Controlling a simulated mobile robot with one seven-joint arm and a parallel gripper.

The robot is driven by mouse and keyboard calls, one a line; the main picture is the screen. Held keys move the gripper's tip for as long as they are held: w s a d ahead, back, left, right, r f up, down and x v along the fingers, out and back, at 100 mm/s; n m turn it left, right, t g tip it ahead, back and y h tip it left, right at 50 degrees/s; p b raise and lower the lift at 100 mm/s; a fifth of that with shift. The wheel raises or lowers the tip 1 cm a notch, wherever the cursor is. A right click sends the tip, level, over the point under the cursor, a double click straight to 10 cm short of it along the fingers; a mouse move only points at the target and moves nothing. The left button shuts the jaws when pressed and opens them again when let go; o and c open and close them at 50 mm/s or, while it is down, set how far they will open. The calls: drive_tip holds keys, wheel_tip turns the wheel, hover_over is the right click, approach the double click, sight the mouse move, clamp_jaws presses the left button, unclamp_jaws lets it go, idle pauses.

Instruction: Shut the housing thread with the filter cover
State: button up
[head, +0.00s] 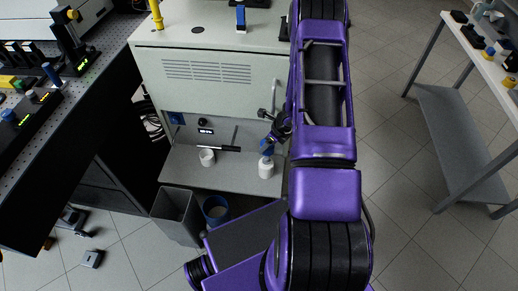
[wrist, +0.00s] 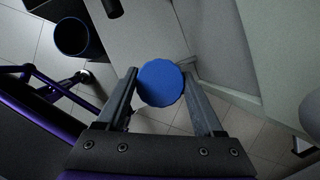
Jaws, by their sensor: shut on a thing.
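The filter cover is a round blue cap with a ridged rim (wrist: 161,83), held between the two fingers of my gripper (wrist: 163,98) in the wrist view. My gripper is shut on it. In the head view my gripper (head: 268,148) is low in front of the cabinet, directly above a white cylindrical body (head: 266,169), which looks like the housing, on the grey shelf. Its thread is hidden; the cover blocks the wrist view. I cannot tell whether the cover touches the white body.
The grey shelf (head: 222,180) also bears a white cup (head: 207,157), with a black rod near it. A grey bin (head: 177,214) and a blue-rimmed bin (head: 215,210) stand below. The cabinet front (head: 215,75) rises behind.

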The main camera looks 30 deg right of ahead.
sight(267, 158)
drive_tip(key=shift+f+b, duration=0.1)
drive_tip(key=shift+b, duration=0.2)
wheel_tip(267, 158, down, 6)
drive_tip(key=b, duration=0.6)
drive_tip(key=shift+r, duration=0.25)
drive_tip(key=shift+f+b, duration=0.85)
drive_tip(key=shift+b, duration=0.05)
drive_tip(key=shift+s+f+b, duration=0.1)
drive_tip(key=shift+f+b, duration=0.25)
idle(0.9)
clamp_jaws()
